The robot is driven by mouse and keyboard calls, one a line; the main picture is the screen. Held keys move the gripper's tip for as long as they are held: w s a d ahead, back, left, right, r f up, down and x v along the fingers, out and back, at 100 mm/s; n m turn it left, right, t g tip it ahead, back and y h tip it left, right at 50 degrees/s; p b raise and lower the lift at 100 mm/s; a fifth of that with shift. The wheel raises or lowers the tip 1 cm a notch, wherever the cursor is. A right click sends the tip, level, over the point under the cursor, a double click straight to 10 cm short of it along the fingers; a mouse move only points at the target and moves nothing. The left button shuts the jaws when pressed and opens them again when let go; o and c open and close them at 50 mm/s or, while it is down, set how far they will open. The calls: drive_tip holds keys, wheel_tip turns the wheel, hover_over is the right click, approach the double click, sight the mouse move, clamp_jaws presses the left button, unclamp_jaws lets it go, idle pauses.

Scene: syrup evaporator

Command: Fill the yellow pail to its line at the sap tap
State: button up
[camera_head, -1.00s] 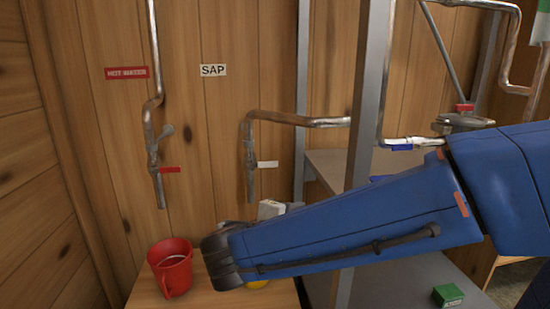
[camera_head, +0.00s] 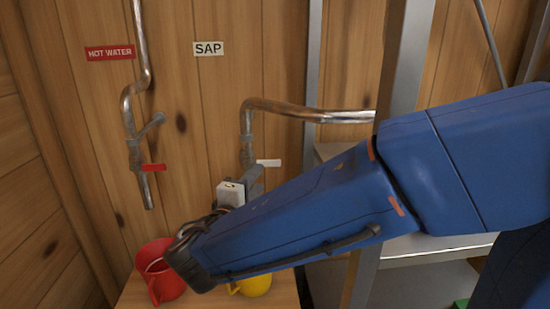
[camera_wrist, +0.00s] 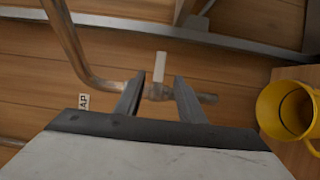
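The yellow pail (camera_head: 257,284) stands on the wooden stand below the tap, partly hidden by my arm. It shows at right in the wrist view (camera_wrist: 262,112). No stream of sap is visible, and the pail's level cannot be read.
A red pail (camera_head: 151,257) stands left of the yellow one, under the hot water tap (camera_head: 134,150) with its red tag. The wooden stand (camera_head: 131,294) holds both pails. A grey metal post (camera_head: 402,60) and shelves stand at right, close to my arm.

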drive_tip(key=x, duration=1.5)
drive_tip(key=shift+s, duration=0.1)
clamp_jaws()
